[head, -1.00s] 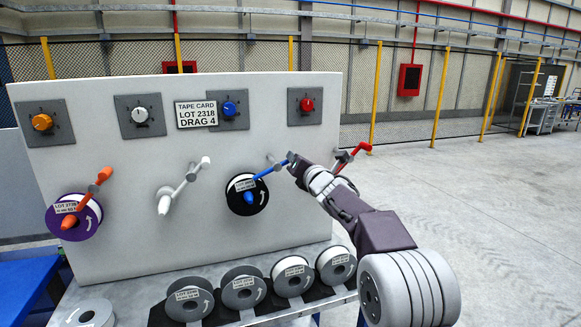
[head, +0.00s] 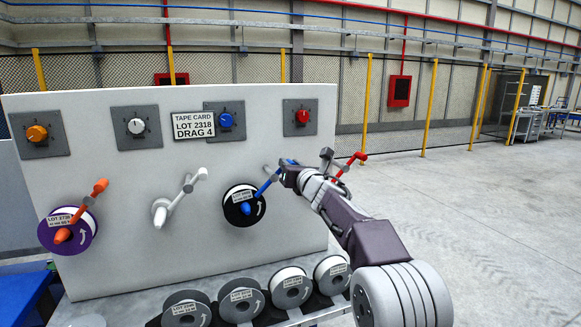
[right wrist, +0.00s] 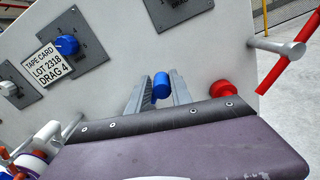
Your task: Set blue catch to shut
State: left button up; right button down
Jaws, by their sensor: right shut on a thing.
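The blue catch (head: 264,187) is a lever on the black-faced spool (head: 232,212) on the pale panel. It slants up and right from its hub, near a short grey peg (head: 268,171). My right gripper (head: 287,168) is at its upper end. In the right wrist view, the blue handle end (right wrist: 161,87) sits between my two grey fingers, which are shut on it. The tip is partly hidden by my gripper in the head view. My left gripper is not in view.
An orange lever (head: 84,209) and a white lever (head: 179,197) stand to the left. A red lever (head: 352,165) is close behind my right gripper. Above are dials and a tape card (head: 194,126). Several grey spools (head: 241,299) line the ledge below. Floor at right is clear.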

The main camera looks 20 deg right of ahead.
jog(key=shift+f, duration=0.35)
jog(key=c, duration=1.3)
grip_release()
jog(key=shift+o, duration=0.2)
jog(key=shift+r, duration=0.2)
jog(key=shift+s, duration=0.25)
jog(key=s+b, duration=0.2)
jog(key=s, duration=0.6)
jog(key=shift+s+d+b, duration=0.2)
jog(key=shift+s+b, duration=0.05)
jog(key=shift+b, duration=0.1)
